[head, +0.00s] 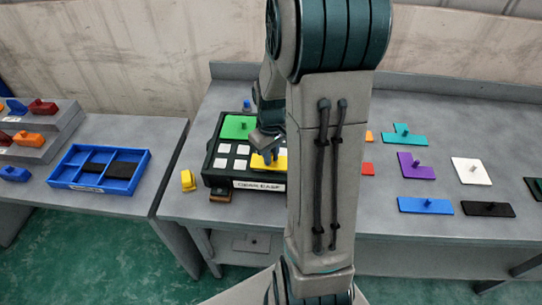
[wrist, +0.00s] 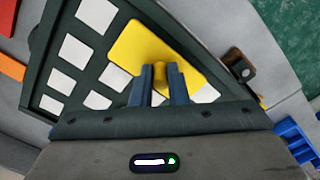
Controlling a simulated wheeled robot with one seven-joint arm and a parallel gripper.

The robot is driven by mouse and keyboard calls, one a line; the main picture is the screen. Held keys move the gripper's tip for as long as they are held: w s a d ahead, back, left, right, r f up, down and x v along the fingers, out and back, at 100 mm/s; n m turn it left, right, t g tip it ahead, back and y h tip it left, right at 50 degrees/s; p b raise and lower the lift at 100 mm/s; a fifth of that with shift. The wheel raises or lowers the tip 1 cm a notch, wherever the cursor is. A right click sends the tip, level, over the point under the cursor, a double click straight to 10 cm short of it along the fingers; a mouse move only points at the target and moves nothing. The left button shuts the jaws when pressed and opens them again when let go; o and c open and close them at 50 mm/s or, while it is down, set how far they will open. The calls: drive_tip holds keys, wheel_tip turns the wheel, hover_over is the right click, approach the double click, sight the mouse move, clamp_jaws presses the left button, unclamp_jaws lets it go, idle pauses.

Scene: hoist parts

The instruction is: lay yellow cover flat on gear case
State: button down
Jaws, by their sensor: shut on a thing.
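The yellow cover (head: 281,162) is a flat plate with a knob, above the front right part of the dark gear case (head: 217,182). My gripper (wrist: 160,78) is shut on the cover's knob. In the wrist view the yellow cover (wrist: 138,42) lies over some of the white pads, turned relative to the case's (wrist: 46,60) pad rows. I cannot tell whether it touches the case or hangs just above it. A green cover (head: 238,126) lies on the back part of the case. My arm hides the case's right side in the head view.
Teal (head: 405,140), purple (head: 416,166), white (head: 471,171), blue (head: 425,205) and black (head: 488,209) plates lie to the right. A blue divided tray (head: 98,186) is on the left table.

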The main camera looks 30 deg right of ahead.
drive_tip(key=shift+f, duration=0.7)
drive_tip(key=shift+f, duration=0.25)
drive_tip(key=c, duration=1.4)
unclamp_jaws()
drive_tip(key=shift+r, duration=0.1)
